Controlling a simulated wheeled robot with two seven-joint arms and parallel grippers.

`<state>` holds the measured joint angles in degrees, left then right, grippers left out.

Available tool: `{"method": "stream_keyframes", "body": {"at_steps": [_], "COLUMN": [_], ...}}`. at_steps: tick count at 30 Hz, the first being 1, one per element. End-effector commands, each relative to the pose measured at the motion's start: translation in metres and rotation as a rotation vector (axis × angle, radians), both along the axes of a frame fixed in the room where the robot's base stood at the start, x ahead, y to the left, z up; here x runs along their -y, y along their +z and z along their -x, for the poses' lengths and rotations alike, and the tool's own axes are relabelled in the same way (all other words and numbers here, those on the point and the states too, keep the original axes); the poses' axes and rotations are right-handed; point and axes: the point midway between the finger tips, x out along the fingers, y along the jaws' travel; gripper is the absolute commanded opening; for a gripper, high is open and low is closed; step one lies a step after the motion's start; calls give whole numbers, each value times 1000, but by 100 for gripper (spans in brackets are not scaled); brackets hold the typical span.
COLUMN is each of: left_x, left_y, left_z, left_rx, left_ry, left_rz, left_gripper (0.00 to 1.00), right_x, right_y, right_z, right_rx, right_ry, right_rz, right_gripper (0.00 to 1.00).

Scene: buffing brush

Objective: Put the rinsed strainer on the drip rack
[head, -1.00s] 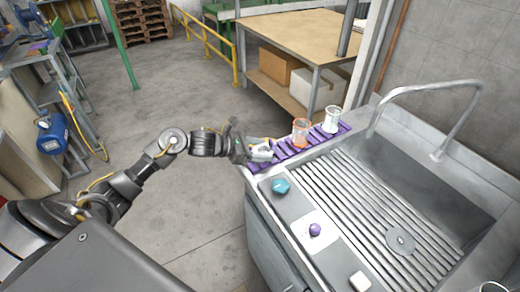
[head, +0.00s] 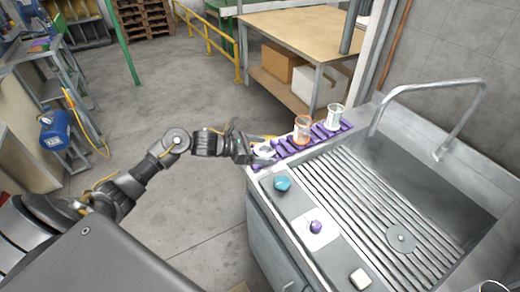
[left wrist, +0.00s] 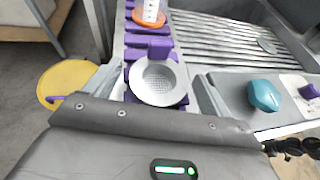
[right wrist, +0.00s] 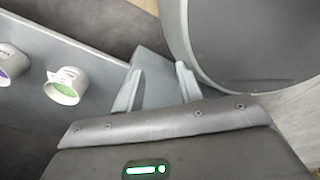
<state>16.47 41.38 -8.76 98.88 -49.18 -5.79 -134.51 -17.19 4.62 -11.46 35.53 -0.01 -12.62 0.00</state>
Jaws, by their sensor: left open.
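The strainer (head: 264,150) is a pale round cup with a mesh bottom. It rests at the near left end of the purple drip rack (head: 335,138), on the sink's edge. In the left wrist view the strainer (left wrist: 158,82) lies over the purple slats, against a purple upright block. My left gripper (head: 246,150) is open, its fingers to either side of the strainer, with visible gaps. My right gripper (right wrist: 157,78) shows only in its wrist view; its fingers stand apart with no object seen held between them.
An orange-ringed beaker (head: 302,131) and a clear beaker (head: 334,117) stand farther along the rack. A teal piece (head: 283,183), a purple knob (head: 316,227) and a pale block (head: 361,279) sit on the counter. The faucet (head: 430,88) arches over the sink. A large grey cylinder (right wrist: 250,45) is close to my right gripper.

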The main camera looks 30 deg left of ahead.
Motion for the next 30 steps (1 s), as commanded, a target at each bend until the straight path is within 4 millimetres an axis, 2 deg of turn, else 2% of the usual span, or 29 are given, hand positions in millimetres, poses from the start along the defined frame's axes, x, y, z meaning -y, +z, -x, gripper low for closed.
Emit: {"method": "stream_keyframes", "body": {"at_steps": [3, 5, 19, 24, 30], "left_x": [0, -5, -64, -74, -76], "left_y": [5, 2, 36, 45, 49], "left_z": [0, 4, 69, 78, 81], "left_rx": [-1, 0, -3, -1, -1], "left_ry": [0, 1, -2, 0, -1], "left_rz": [1, -3, -6, -1, 0], "left_gripper": [83, 83, 83, 83, 83], "right_x": [0, 0, 0, 0, 0], "right_y": [7, 1, -37, -41, -41], "right_z": [0, 1, 1, 1, 1], "right_rx": [0, 0, -1, -1, -1], "right_ry": [0, 0, 0, 0, 0], "right_rz": [0, 0, 0, 0, 0], "right_gripper": [36, 36, 36, 36, 36]}}
